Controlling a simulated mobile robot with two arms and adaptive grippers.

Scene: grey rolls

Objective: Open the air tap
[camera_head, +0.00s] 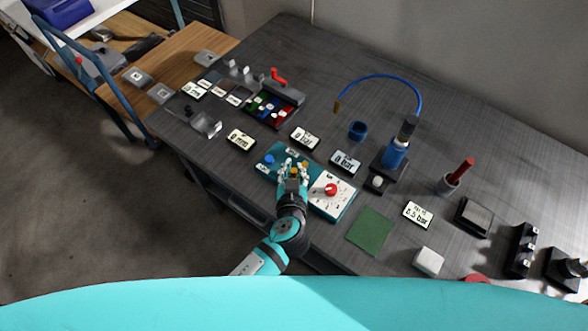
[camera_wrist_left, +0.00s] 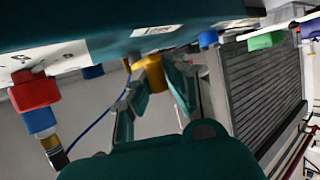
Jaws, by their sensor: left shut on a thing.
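A teal panel box (camera_head: 320,205) with a white dial face lies near the front edge of the grey table. It bears a red knob (camera_head: 331,190), a blue knob (camera_head: 269,160) and a yellow knob, which shows in the left wrist view (camera_wrist_left: 153,72). My left gripper (camera_head: 292,166) is over the box's top, with its fingers on either side of the yellow knob and shut on it. The red knob also shows in the left wrist view (camera_wrist_left: 35,92). No label naming the air tap is readable. My right gripper is not in view.
Display cards (camera_head: 345,162) stand around the box. A blue pump-like device (camera_head: 395,152) with a curved hose (camera_head: 380,76) is behind it to the right. A green mat (camera_head: 370,231) and a white block (camera_head: 429,261) lie at right. A tray with a red lever (camera_head: 278,77) is behind.

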